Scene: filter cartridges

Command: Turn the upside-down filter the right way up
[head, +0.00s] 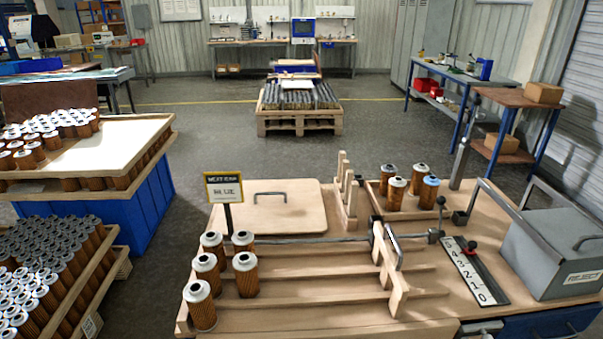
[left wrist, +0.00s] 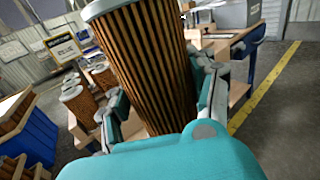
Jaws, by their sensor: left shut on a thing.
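My left gripper (left wrist: 163,98) is shut on a filter (left wrist: 148,60) with brown pleats and a pale grey end cap at the upper end in the left wrist view. The filter leans a little in that picture, and its lower end is hidden behind the gripper's teal body. Neither gripper shows in the head view. Several filters with pale, holed caps, such as a front one (head: 200,309), stand upright at the left of the slatted wooden rack (head: 330,288). Several more stand in a wooden tray (head: 408,214) behind; one (head: 429,194) has a blue top.
A grey reject box (head: 550,255) stands at the bench's right, beside a numbered scale (head: 474,272). A sign on a post (head: 224,188) stands by a wooden board with a handle (head: 275,212). Filter-loaded pallets are at the left. The rack's middle slats are bare.

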